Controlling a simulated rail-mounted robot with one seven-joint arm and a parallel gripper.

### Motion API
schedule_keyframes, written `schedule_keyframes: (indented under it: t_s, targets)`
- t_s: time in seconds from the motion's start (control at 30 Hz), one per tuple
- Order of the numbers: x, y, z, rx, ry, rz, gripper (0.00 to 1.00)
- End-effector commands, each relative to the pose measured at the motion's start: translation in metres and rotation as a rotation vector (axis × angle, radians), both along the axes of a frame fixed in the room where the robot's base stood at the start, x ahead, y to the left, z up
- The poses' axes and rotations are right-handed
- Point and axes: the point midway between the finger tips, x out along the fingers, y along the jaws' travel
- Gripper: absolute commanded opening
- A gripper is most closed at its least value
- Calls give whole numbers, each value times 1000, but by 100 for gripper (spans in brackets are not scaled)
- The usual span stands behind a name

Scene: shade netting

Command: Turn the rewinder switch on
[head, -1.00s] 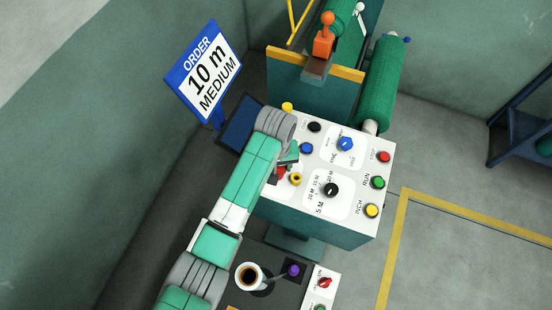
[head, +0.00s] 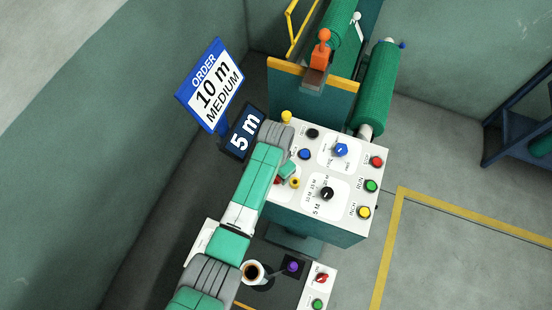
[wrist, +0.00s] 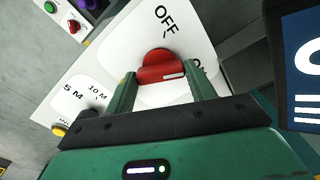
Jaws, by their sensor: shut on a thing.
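The rewinder switch is a red knob (wrist: 160,65) with a white mark, on a white panel in the wrist view. My gripper (wrist: 161,80) has one finger on each side of the knob and is shut on it. An "OFF" label shows above the knob; a second label beginning with "O" is partly hidden by the right finger. The white mark lies on the knob's right side, towards that second label. In the head view my gripper (head: 287,170) is over the left of the control panel (head: 345,205) and mostly hides the red knob (head: 277,181). The display (head: 243,130) reads "5 m".
The panel also holds a black length selector (head: 327,193), a blue selector (head: 341,150) and several push buttons. An order sign (head: 211,85) reads "10 m MEDIUM". A cup (head: 252,272) and a smaller panel (head: 318,288) are below. Open floor lies at right.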

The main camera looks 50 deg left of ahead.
Motion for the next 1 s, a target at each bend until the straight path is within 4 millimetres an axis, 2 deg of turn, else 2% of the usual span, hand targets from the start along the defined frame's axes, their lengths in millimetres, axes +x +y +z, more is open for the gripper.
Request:
schedule_keyframes:
  t_s: [0.2, 0.5, 1.0]
  targets:
    - [1, 0, 3, 0, -2, -166, 32]
    - [1, 0, 3, 0, -2, -319, 32]
    - [1, 0, 2, 1, -2, -383, 32]
